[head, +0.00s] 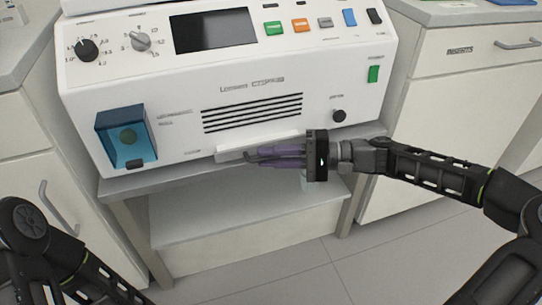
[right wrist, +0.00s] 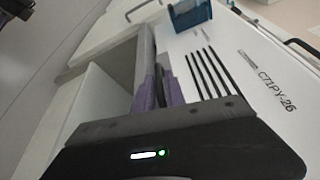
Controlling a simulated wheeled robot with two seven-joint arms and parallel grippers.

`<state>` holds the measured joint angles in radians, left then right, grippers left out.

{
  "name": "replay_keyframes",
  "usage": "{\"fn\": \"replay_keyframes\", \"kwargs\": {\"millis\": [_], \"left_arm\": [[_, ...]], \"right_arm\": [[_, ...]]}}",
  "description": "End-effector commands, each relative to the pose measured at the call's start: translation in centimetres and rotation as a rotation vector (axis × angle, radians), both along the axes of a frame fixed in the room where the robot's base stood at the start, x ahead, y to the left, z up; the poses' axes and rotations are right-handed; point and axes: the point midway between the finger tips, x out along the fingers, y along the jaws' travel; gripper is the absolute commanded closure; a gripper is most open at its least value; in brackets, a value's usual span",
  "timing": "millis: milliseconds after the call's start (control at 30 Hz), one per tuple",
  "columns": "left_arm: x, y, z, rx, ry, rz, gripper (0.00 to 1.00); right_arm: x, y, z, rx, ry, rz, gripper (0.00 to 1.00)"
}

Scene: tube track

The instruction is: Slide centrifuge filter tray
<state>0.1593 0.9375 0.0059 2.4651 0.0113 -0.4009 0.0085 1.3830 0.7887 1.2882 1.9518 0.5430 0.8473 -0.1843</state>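The centrifuge (head: 180,100) is a white benchtop machine with a sloped front. A pale filter tray (head: 232,154) shows as a long flat strip low on its front, standing slightly out from the panel. My right gripper (head: 254,157) comes in from the right with its purple fingers lying along the tray and covering part of it. In the right wrist view, the purple fingers of my right gripper (right wrist: 158,80) are close together by the machine's lower edge. I cannot tell whether they pinch the tray. My left arm is at the lower left; its gripper is out of view.
A blue clear box (head: 126,136) sticks out of the machine's left front; it also shows in the right wrist view (right wrist: 188,14). A black knob (head: 338,116) is right of the vents. A lower shelf (head: 200,228) is under the bench edge. Cabinets stand on both sides.

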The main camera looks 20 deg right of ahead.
Motion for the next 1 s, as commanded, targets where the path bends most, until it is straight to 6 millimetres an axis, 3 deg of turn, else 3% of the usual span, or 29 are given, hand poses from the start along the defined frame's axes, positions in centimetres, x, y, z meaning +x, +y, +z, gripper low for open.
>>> {"fn": "replay_keyframes", "kwargs": {"millis": [167, 1000], "left_arm": [[-0.01, 0.01, 0.01, 0.000, 0.000, 0.000, 0.67], [-0.01, 0.01, 0.00, 0.000, 0.000, 0.000, 0.67]], "right_arm": [[-0.01, -0.01, -0.01, 0.000, 0.000, 0.000, 1.00], [-0.01, -0.02, -0.06, 0.001, 0.002, 0.000, 1.00]]}}
